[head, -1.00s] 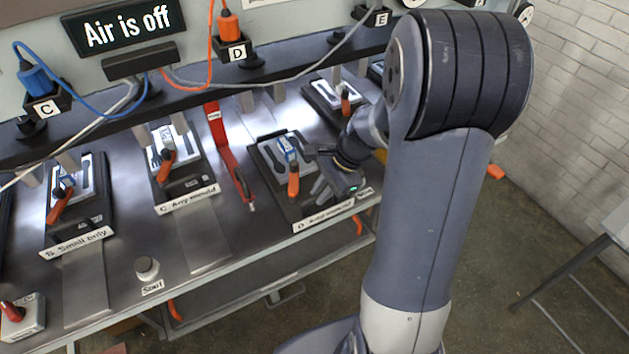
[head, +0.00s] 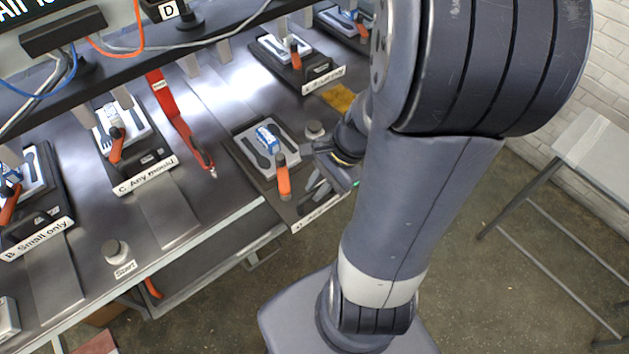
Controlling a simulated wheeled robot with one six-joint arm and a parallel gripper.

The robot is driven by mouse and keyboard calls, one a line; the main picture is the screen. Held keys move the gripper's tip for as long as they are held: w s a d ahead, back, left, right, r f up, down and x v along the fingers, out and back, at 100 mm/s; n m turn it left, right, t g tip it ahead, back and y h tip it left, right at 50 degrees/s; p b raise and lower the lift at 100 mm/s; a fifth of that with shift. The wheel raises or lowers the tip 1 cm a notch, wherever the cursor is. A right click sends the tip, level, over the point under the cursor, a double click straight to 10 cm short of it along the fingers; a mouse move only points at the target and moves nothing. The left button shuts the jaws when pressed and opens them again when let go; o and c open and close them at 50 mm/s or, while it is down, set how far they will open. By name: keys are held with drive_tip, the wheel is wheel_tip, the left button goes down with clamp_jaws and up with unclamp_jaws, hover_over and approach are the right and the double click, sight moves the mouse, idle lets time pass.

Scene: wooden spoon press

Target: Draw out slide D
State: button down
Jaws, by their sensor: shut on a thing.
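Slide D (head: 248,166) is a dark plate labelled "D. Any mould" (head: 318,215). It carries a grey mould (head: 285,139) with spoon-shaped hollows, a blue-and-white piece (head: 267,137) and an orange-handled clamp (head: 283,178). Slide D lies forward of the press row, and its labelled front end overhangs the bench's front edge. My gripper (head: 320,190) is at the right front part of slide D, behind the label. It is shut on slide D; the exact grip point is small and partly hidden by my wrist.
Slide C (head: 135,160) and slide B (head: 38,215) sit to the left; another slide (head: 295,62) sits behind. A red tool (head: 178,120) lies left of slide D. A Start button (head: 116,252) stands near the front edge. A metal stand (head: 590,145) is at right. Floor ahead of the bench is open.

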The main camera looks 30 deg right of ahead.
drive_tip(key=shift+s, duration=0.15)
drive_tip(key=c, duration=1.4)
unclamp_jaws()
drive_tip(key=shift+s, duration=0.1)
drive_tip(key=shift+d+r, duration=0.25)
drive_tip(key=shift+r, duration=0.2)
drive_tip(key=v, duration=0.9)
drive_tip(key=shift+d+r+p, duration=0.15)
drive_tip(key=shift+r+p, duration=0.2)
drive_tip(key=shift+p, duration=0.05)
drive_tip(key=shift+s+f, duration=0.1)
